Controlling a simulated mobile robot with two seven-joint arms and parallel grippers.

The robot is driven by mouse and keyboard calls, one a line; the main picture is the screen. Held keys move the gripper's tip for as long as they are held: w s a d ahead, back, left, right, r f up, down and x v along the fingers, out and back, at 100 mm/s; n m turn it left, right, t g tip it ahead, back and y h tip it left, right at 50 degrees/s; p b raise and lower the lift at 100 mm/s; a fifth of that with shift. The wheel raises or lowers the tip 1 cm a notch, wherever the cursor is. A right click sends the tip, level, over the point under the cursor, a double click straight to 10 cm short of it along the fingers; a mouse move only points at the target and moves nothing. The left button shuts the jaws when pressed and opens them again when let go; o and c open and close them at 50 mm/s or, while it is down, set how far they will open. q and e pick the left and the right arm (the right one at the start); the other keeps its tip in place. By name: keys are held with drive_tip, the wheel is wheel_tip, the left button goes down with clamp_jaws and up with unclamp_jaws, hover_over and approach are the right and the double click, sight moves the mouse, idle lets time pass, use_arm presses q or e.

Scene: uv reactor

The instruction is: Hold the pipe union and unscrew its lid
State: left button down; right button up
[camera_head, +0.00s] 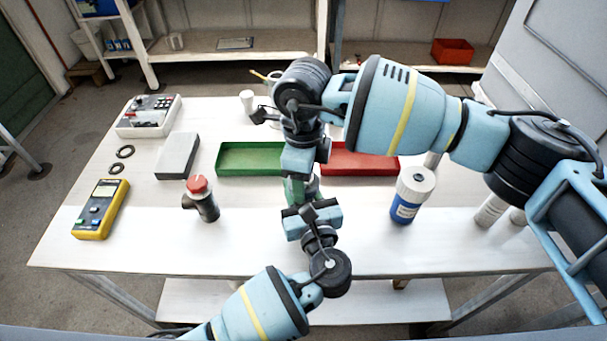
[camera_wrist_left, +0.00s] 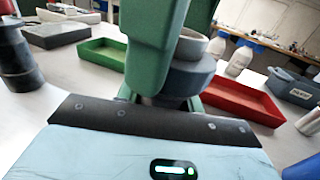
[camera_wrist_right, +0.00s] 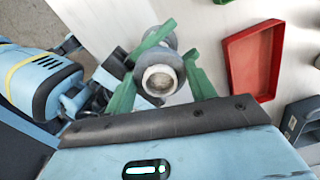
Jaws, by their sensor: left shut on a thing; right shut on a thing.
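The pipe union (camera_wrist_left: 186,78) is a grey round fitting with a pale upper end (camera_wrist_left: 193,45). It also shows end-on in the right wrist view (camera_wrist_right: 160,79), with a pale, round near end. My left gripper (camera_head: 302,198) is shut on its dark grey body from the table's front side. My right gripper (camera_head: 302,180) reaches down from above and is shut on the upper end, the lid. The green fingers of both grippers lie close together around it. In the head view the grippers and wrists hide nearly all of the union.
A green tray (camera_head: 232,170) and a red tray (camera_head: 388,173) stand behind the grippers. A dark red-topped fitting (camera_head: 203,205) and yellow meter (camera_head: 101,209) are left. A blue-and-white bottle (camera_head: 409,198) stands right. The front middle tabletop is mostly clear.

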drive_tip(key=shift+r, duration=0.25)
drive_tip(key=shift+r, duration=0.75)
drive_tip(key=shift+r, duration=0.1)
drive_tip(key=shift+r, duration=2)
use_arm(q)
drive_tip(key=c, duration=0.8)
unclamp_jaws()
drive_tip(key=shift+c, duration=0.2)
drive_tip(key=v, duration=1.2)
use_arm(e)
drive_tip(key=shift+f, duration=0.1)
